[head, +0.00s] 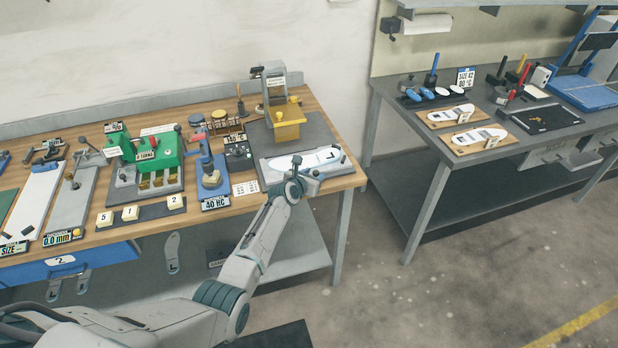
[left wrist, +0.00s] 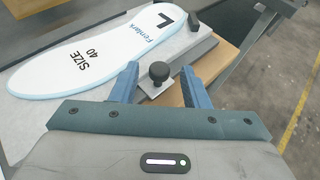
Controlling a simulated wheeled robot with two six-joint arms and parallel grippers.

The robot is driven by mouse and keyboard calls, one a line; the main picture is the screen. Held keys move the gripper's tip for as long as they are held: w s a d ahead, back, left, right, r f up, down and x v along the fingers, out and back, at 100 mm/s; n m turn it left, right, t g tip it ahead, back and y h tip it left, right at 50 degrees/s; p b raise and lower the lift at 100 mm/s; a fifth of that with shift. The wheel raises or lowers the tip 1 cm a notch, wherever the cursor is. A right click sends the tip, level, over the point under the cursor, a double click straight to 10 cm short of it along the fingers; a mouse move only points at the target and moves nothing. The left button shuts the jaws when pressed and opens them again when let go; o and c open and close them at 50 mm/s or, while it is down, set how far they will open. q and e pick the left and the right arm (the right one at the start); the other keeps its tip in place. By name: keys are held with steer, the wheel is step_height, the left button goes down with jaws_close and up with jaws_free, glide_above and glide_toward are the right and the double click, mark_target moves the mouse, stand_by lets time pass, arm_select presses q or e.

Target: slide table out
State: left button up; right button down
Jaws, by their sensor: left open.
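The slide table (head: 262,170) is a light grey plate at the right front of the wooden bench, below a press with a yellow block (head: 287,130). A white insole (head: 290,164) with a pale blue edge, marked L and SIZE 40, lies on it; the insole also shows in the left wrist view (left wrist: 92,58). My left gripper (head: 308,178) is at the table's front edge. It is open, its two blue fingers on either side of a black knob (left wrist: 158,72) at the table's edge. Whether the fingers touch the knob I cannot tell. My right gripper is not in view.
Left of the slide table stand a blue hardness tester (head: 211,175), a green press (head: 152,150) and numbered blocks (head: 130,213). A second grey bench (head: 400,110) with insoles on boards stands to the right. Floor between the benches is clear.

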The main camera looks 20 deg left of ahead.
arm_select(q)
steer(key=shift+s+a+r, duration=0.1)
steer(key=shift+s+r, duration=0.05)
steer(key=shift+s, duration=0.2)
steer(key=v, duration=1)
steer(key=shift+p, duration=0.4)
